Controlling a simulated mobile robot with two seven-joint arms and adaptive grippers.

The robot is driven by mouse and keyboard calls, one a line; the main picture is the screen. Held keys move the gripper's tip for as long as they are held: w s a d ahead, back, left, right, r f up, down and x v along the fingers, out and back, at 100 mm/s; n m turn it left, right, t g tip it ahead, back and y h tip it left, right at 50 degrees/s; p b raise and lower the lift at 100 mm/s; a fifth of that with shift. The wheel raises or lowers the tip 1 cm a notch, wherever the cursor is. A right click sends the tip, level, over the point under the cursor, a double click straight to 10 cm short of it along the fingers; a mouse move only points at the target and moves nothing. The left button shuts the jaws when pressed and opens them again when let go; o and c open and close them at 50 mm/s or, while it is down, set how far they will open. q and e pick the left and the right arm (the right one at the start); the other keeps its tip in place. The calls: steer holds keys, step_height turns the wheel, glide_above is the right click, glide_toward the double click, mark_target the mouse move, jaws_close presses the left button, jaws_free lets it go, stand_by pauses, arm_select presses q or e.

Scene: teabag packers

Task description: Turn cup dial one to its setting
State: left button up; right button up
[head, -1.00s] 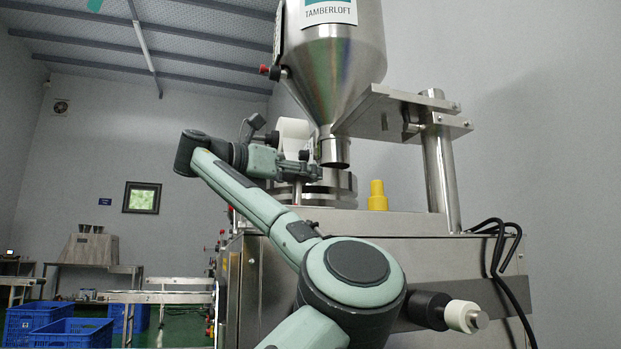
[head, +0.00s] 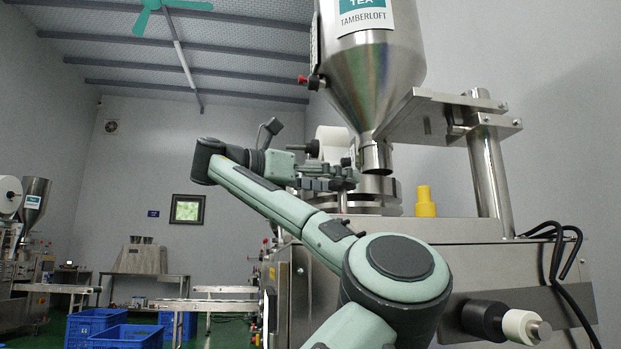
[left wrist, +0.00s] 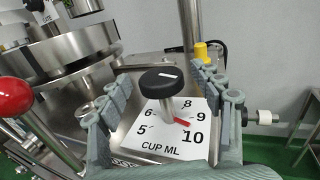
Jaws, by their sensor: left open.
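The cup dial shows in the left wrist view as a black round knob (left wrist: 160,83) with a white mark on top, on a metal shaft. Beneath it is a white plate (left wrist: 150,137) marked CUP ML, with 5, 6, 8, 9 and 10 readable. A red pointer (left wrist: 182,121) reaches from the shaft towards the space between 9 and 10. My left gripper (left wrist: 161,80) is open, with one finger on each side of the knob and gaps between. In the head view the left gripper (head: 335,178) is beside the machine top; the dial cannot be made out there. My right gripper is out of view.
A steel hopper (head: 370,75) hangs above the machine, close to my left gripper. A yellow fitting (head: 425,203) and a steel post (head: 490,170) stand to the right. A white-tipped handle (head: 522,327) juts from the machine. Blue crates (head: 125,337) sit at lower left.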

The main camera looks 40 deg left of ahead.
arm_select(q)
steer(key=v, duration=0.7)
